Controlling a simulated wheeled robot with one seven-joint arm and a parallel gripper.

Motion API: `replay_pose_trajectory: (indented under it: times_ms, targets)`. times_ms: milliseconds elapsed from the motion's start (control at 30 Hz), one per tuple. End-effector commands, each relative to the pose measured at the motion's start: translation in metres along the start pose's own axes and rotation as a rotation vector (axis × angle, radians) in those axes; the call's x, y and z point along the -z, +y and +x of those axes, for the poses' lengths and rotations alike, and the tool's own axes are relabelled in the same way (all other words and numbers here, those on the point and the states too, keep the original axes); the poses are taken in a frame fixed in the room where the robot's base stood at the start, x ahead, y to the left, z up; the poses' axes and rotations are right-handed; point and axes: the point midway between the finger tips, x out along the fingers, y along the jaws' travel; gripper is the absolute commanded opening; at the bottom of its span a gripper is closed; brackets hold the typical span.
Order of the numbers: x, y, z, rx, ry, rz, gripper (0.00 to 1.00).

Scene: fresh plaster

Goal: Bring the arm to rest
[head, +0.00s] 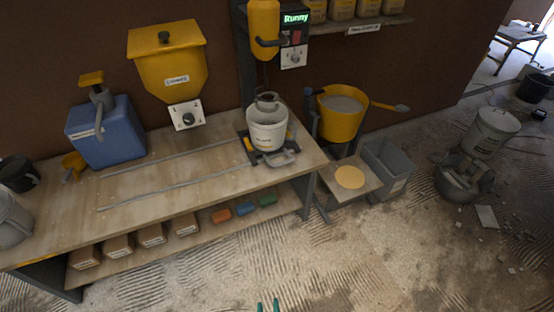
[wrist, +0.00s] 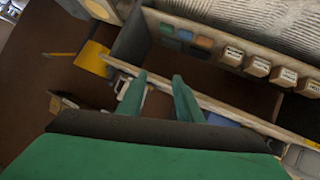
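My gripper (head: 269,305) shows only as two green fingertips at the bottom edge of the head view, over the floor in front of the workbench (head: 160,205). In the wrist view my gripper (wrist: 160,77) has its two green fingers apart, with nothing held between them. The fingers overlap the bench edge in that picture; I see no contact. My arm is otherwise out of the head view.
A white bucket (head: 267,130) stands on the bench under a mixer (head: 264,28) whose display reads "Runny". A blue container (head: 104,132) stands at left. A yellow tub (head: 340,115) and grey bin (head: 387,166) stand right. The floor in front is clear.

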Motion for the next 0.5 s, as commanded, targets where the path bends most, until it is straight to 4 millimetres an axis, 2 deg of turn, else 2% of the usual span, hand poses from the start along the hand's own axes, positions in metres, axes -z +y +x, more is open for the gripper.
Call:
replay_pose_trajectory:
  times_ms: [33, 300, 500]
  targets:
    - [0.001, 0.003, -0.021, -0.012, 0.013, 0.031, 0.33]
    - [0.036, 0.030, -0.118, -0.068, 0.136, 0.205, 0.33]
    - [0.068, 0.046, -0.170, -0.076, 0.218, 0.298, 0.33]
